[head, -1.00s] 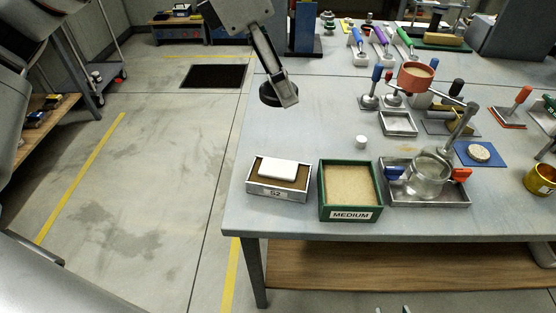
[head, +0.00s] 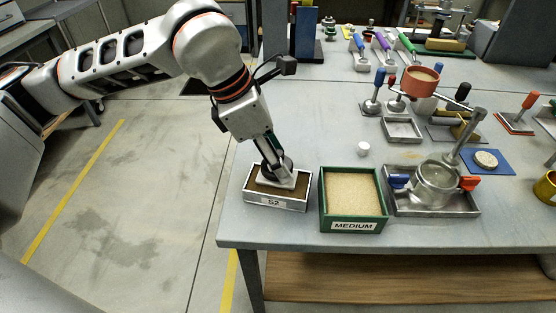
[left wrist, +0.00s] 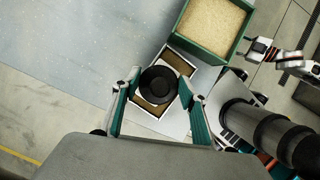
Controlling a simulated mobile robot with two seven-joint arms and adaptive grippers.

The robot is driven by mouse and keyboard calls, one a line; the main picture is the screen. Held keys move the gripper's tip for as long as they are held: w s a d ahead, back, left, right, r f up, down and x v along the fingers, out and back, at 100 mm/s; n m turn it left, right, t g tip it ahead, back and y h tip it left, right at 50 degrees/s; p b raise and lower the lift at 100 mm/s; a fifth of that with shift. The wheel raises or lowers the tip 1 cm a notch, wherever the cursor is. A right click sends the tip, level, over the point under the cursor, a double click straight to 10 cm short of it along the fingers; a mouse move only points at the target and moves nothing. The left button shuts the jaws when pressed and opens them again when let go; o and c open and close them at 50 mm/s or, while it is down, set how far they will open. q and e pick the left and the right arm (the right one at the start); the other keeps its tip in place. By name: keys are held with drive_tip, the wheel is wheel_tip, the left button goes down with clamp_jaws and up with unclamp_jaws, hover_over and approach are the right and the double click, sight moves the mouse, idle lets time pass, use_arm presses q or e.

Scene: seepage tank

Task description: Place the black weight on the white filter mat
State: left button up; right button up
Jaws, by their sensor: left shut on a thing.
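The black weight (left wrist: 158,85) is a round dark disc between the fingers of my left gripper (left wrist: 157,108). In the head view my left gripper (head: 275,166) reaches down over the small tray marked S2 (head: 275,205) and is shut on the weight. The white filter mat (head: 297,182) lies on the brown fill inside this tray, mostly hidden under the weight and fingers. The weight is over the mat, low and close to it; I cannot tell whether they touch. Part of my right arm seems to show at the right of the wrist view; its fingers are unclear.
The green MEDIUM box (head: 353,226) of sand stands just right of the S2 tray. A small white cylinder (head: 363,149) stands behind. The table's left edge is close by.

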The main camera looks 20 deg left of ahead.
use_arm(q)
drive_tip(key=shift+f, duration=0.55)
drive_tip(key=shift+f, duration=0.1)
drive_tip(key=o, duration=1.5)
drive_tip(key=shift+f, duration=0.1)
drive_tip(key=shift+c, duration=0.2)
drive_tip(key=shift+a+r, duration=0.1)
drive_tip(key=shift+r, duration=0.35)
drive_tip(key=p+v, duration=0.1)
drive_tip(key=v, duration=1)
drive_tip(key=shift+r+p, duration=0.2)
drive_tip(key=shift+p, duration=0.1)
drive_tip(key=shift+s, duration=0.1)
